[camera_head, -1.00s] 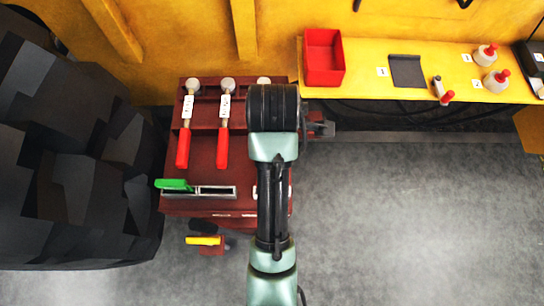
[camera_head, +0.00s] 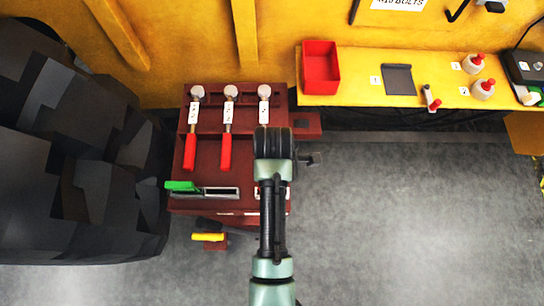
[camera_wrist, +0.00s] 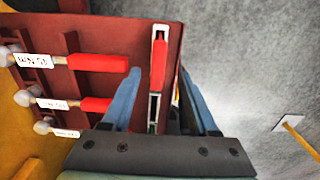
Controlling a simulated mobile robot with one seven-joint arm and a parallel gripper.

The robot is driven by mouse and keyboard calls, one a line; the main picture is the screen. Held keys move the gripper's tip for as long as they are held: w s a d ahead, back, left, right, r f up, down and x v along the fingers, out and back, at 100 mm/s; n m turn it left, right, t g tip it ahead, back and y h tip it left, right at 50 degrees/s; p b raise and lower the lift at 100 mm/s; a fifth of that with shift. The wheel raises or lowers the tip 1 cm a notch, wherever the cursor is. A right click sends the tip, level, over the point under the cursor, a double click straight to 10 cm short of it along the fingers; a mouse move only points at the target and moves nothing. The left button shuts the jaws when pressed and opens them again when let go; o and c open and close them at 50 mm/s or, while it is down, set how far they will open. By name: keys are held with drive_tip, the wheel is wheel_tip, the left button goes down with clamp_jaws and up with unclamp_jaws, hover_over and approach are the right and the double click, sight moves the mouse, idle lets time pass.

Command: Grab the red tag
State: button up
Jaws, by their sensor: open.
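The red tag (camera_wrist: 158,62) sits in a narrow pale-framed slot near the edge of the dark red cabinet top (camera_wrist: 110,35), seen in the wrist view. In the head view my arm covers most of that spot, with only a slot end showing. My gripper (camera_wrist: 160,75) is open and empty. In the wrist view its two blue fingers point up the picture, one on each side of the line of the slot, and the tag shows beyond and between them. I cannot tell the height left between fingers and tag. In the head view the fingers are hidden or unclear.
Hammers with red handles (camera_head: 225,152) and white labels lie on the cabinet, left of my arm. A green tag (camera_head: 183,186) is in the left slot. A yellow item (camera_head: 208,237) sticks out below. A red bin (camera_head: 320,68) stands on the yellow shelf (camera_head: 355,92). Grey floor is clear at right.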

wheel_tip(320, 180, down, 5)
drive_tip(key=shift+w+a+r, duration=0.1)
drive_tip(key=shift+w, duration=0.05)
clamp_jaws()
idle(0.4)
